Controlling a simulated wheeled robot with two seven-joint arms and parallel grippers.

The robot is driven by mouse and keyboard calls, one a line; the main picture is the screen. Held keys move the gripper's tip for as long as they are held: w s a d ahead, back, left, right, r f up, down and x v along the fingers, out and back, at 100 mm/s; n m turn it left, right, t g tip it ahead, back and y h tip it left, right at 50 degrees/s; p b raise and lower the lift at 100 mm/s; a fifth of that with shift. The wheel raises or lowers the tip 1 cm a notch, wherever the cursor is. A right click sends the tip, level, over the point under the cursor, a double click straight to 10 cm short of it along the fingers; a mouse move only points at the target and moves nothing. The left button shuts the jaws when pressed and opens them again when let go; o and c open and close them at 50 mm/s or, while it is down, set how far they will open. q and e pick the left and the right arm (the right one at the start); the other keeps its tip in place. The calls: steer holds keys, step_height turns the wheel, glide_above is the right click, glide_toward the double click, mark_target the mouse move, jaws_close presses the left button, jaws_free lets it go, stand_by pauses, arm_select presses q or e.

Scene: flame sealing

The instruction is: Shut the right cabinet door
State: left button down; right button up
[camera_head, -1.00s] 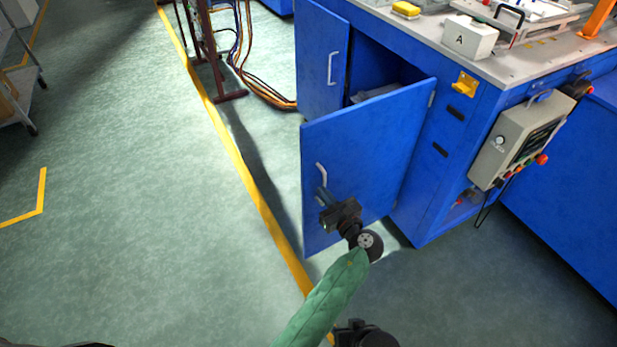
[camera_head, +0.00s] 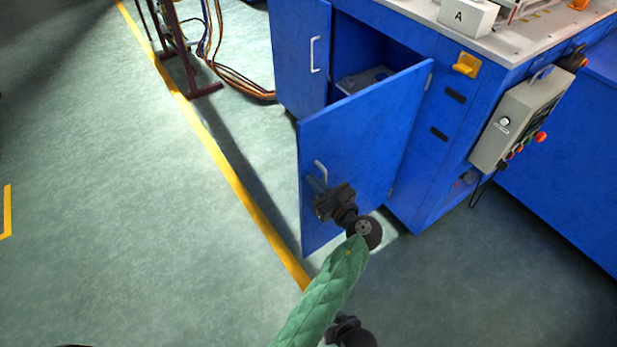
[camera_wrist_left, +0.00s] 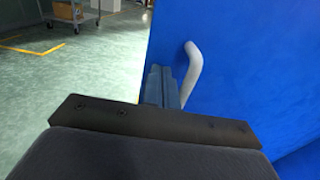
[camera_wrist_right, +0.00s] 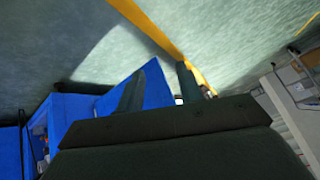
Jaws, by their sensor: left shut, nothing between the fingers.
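The right cabinet door (camera_head: 365,135) is blue and stands ajar, swung out from the blue cabinet, with its hinge side on the right. Its light bar handle (camera_head: 320,171) is near the free left edge. My left gripper (camera_head: 315,186) is at the door's outer face just below the handle. In the left wrist view its fingers (camera_wrist_left: 161,86) are together and empty, beside the handle (camera_wrist_left: 192,72); contact with the door cannot be told.
A control box (camera_head: 520,120) juts from the cabinet's right side. Cables (camera_head: 235,80) and a dark red frame (camera_head: 180,50) stand at upper left.

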steer(key=shift+w+a+f, duration=0.25)
steer(key=shift+a+f, duration=0.05)
steer(key=shift+f, duration=0.25)
steer(key=shift+s+r, duration=0.1)
